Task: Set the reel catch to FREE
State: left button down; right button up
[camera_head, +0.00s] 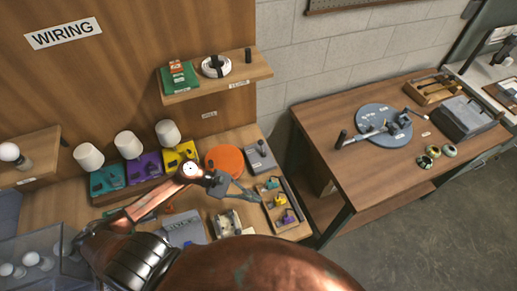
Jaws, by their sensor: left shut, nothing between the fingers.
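A white reel (215,66) with a dark centre sits on the wooden wall shelf, between a green box (180,77) and a small black post (248,55). No catch on the reel or FREE marking can be made out at this size. My left gripper (255,197) is over the right part of the wiring bench, well below and in front of the shelf. It is shut and empty, its fingertips close to a wooden tray (267,222) of small coloured parts. Whether it touches the tray cannot be told. My right gripper is not in view.
An orange disc (224,161), a grey box (260,156) and coloured lamp bases (144,168) with white shades crowd the bench behind my left arm. The second table (330,105) on the right holds a blue round plate (383,125) with a tool. Floor lies beyond it.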

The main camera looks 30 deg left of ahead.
aim_at(254, 149)
pick_arm(q)
jog(key=w+a+f+n+t+y+b, duration=0.1)
jog(key=w+a, duration=0.1)
jog(key=w, duration=0.1)
jog(key=w+a+f+n+t+y+b, duration=0.1)
jog(key=w+a+n+t, duration=0.1)
jog(key=w+a, duration=0.1)
jog(key=w+a+n+t+y+b, duration=0.1)
jog(key=w+a+t, duration=0.1)
jog(key=w+a, duration=0.1)
jog(key=shift+w+a+f+n, duration=0.15)
jog(key=shift+w+f+n, duration=0.2)
jog(key=shift+w, duration=0.2)
jog(key=w+a+n+t+y, duration=0.1)
jog(key=w+a, duration=0.1)
jog(key=a, duration=0.1)
jog(key=w+a+n+t+y+b, duration=0.1)
jog(key=w+a, duration=0.1)
jog(key=a, duration=0.1)
jog(key=w+a+r+n+t+y+b, duration=0.1)
jog(key=w+a, duration=0.1)
jog(key=shift+w+a+n+t, duration=0.2)
jog(key=shift+a+n+t, duration=0.05)
jog(key=shift+a+t, duration=0.15)
jog(key=shift+a+r+y, duration=0.1)
jog(key=shift+r+y, duration=0.05)
jog(key=shift+y, duration=0.15)
